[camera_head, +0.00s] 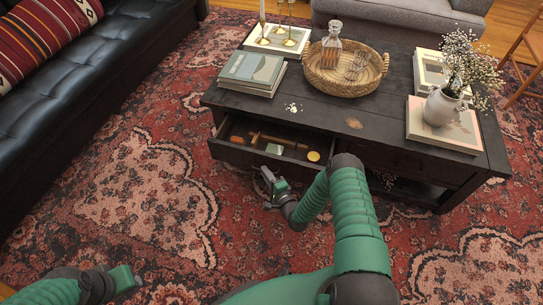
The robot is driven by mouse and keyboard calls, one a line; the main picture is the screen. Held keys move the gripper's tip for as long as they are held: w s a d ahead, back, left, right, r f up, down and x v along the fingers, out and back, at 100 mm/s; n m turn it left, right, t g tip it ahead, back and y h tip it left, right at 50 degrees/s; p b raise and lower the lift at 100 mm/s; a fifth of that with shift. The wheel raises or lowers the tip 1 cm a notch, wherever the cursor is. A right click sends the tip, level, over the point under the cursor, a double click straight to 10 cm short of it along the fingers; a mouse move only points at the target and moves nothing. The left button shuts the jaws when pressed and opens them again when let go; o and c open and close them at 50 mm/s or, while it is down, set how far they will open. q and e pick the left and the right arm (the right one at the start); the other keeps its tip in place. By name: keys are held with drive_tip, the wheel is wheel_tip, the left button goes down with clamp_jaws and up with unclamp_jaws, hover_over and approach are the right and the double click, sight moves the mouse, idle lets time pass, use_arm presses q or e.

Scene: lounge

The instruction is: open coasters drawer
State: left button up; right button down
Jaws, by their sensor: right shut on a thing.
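The drawer (232,153) at the left of the dark coffee table's front stands pulled out, with its inside in view. In it lie a brown wooden item (278,141), a small pale block (274,149) and a round yellow piece (313,156), perhaps a coaster. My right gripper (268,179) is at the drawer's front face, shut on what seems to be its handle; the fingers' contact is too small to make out. My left gripper (130,280) is low at the left, away from the table, and its fingers are unclear.
The coffee table (390,100) carries books (252,72), a woven tray (345,80) with a glass decanter, candlesticks, and a white flower vase (442,108). A black sofa (80,90) stands left. The patterned rug (140,190) in front is clear.

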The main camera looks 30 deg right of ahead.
drive_tip(key=s+a+p, duration=0.1)
drive_tip(key=s+a, duration=0.3)
drive_tip(key=a, duration=0.1)
drive_tip(key=shift+s+f, duration=0.2)
drive_tip(key=c, duration=1.5)
unclamp_jaws()
drive_tip(key=shift+w+p, duration=0.1)
drive_tip(key=shift+p, duration=0.2)
drive_tip(key=shift+r, duration=0.1)
drive_tip(key=s+a+r+p, duration=0.1)
drive_tip(key=s+p, duration=0.4)
drive_tip(key=s, duration=1.1)
drive_tip(key=shift+s+r, duration=0.35)
drive_tip(key=shift+r, duration=0.25)
